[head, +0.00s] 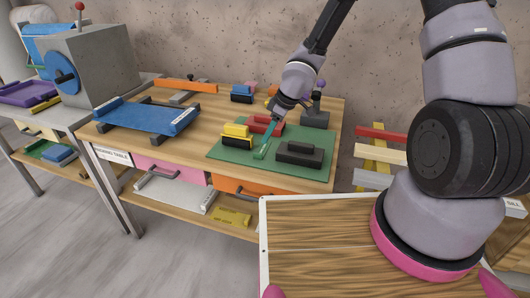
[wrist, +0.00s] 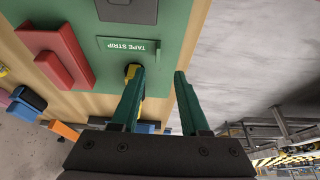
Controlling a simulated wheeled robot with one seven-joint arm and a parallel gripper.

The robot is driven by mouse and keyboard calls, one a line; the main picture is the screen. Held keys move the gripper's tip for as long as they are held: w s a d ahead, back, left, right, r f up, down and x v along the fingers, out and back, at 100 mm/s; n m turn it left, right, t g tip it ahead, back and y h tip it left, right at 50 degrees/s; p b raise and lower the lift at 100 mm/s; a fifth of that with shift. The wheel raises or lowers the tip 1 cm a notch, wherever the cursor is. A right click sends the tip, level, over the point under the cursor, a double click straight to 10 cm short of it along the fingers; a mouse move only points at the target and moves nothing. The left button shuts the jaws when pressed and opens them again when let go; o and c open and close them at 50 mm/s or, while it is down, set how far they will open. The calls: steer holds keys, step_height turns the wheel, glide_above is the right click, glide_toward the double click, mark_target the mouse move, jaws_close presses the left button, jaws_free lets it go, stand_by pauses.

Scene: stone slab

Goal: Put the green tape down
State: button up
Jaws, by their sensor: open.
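A flat green strip lettered "TAPE STRIP" (wrist: 128,48) lies on the green mat (wrist: 174,22) in the wrist view. I cannot tell whether it is the green tape itself or a marked place on the mat; no other tape is clear. The lettered strip is just beyond the left fingertip.
On the mat are a red block (head: 266,122), a yellow-topped block (head: 237,130) and a black block (head: 299,154). A blue tray (head: 150,115) is to the left on the wooden table. A grey machine (head: 100,62) stands at far left. The table edge is close to the mat.

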mark_target(259, 151)
steer(key=shift+x, duration=4.6)
steer(key=shift+w, duration=0.2)
steer(key=shift+c, duration=0.3)
jaws_close()
